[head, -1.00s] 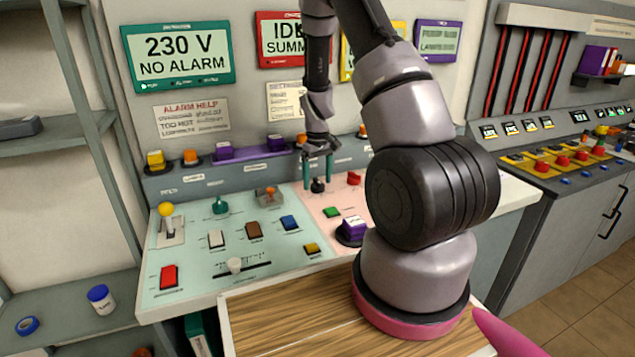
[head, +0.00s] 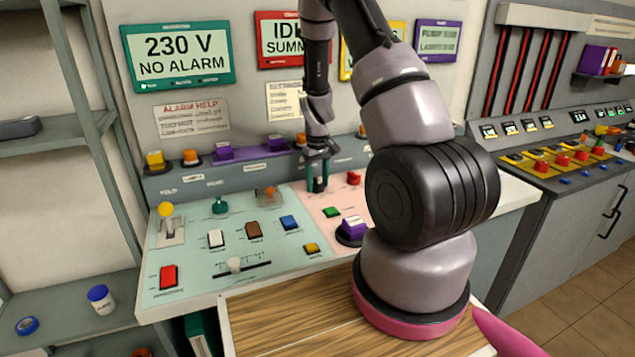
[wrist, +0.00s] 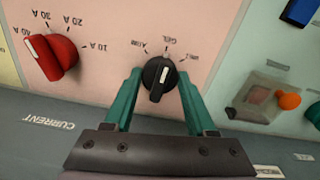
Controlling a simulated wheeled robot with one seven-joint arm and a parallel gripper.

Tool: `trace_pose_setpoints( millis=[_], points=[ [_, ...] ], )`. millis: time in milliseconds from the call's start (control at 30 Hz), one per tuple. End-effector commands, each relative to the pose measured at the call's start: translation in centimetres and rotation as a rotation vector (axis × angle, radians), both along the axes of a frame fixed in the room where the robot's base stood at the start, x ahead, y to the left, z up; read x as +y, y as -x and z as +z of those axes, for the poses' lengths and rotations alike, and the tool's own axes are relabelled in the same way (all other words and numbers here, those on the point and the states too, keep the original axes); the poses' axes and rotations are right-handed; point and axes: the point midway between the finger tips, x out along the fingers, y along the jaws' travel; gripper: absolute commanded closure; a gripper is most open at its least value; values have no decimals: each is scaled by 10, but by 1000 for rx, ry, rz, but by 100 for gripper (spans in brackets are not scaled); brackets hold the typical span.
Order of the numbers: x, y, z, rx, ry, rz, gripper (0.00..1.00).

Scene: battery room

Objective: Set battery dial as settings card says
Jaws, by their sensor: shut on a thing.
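A black battery dial (wrist: 156,84) with a white pointer mark stands on the pink panel section, its labels upside down in the wrist view. The labels look like AGM at left, GEL in the middle and a blurred third at right; the white mark points about toward GEL. My gripper (wrist: 161,72) is shut on the dial, one teal finger on each side. In the head view my gripper (head: 317,188) is down at the panel and its fingers mostly hide the dial. A white printed sheet (head: 283,100) hangs on the wall behind; its text is unreadable and partly covered by my arm.
A red current dial (wrist: 50,56) sits beside the black dial, marked 10 A to 40 A. An orange-knobbed switch (wrist: 268,98) is on the mint panel.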

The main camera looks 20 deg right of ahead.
Motion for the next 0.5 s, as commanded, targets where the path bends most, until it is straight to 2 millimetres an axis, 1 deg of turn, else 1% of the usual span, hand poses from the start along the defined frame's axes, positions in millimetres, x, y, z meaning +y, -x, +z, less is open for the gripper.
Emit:
trace_pose_setpoints(
  millis=[167,500],
  points=[
    [0,0,0,0,1,-102,99],
    [0,0,0,0,0,-389,99]
  ],
)
